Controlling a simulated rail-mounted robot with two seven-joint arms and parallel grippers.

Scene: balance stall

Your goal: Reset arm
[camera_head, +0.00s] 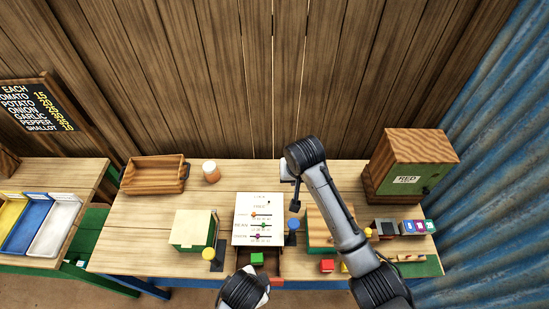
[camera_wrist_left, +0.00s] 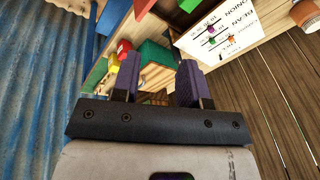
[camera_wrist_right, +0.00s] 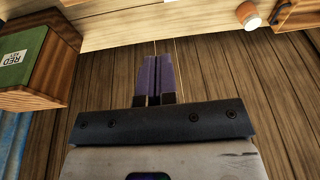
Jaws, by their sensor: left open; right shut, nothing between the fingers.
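My left gripper (camera_wrist_left: 158,68) is open, with a clear gap between its two dark purple fingers. Nothing is held in it. Beyond it, the left wrist view shows part of the bench, the white slider board and the wooden wall. My left arm shows at the bottom of the head view, but its fingers cannot be made out there. My right gripper (camera_wrist_right: 158,60) is shut and empty, its purple fingers together in front of the plank wall. In the head view my right arm reaches up from the lower right over the bench, right of the board.
The bench (camera_head: 135,235) carries a wooden tray (camera_head: 153,189), a jar (camera_head: 211,176), a green box with a pale lid (camera_head: 190,228), the slider board (camera_head: 246,211) and a tall box marked RED (camera_head: 425,150). A green block (camera_head: 257,258) sits in a small drawer. Knobbed levers flank the board.

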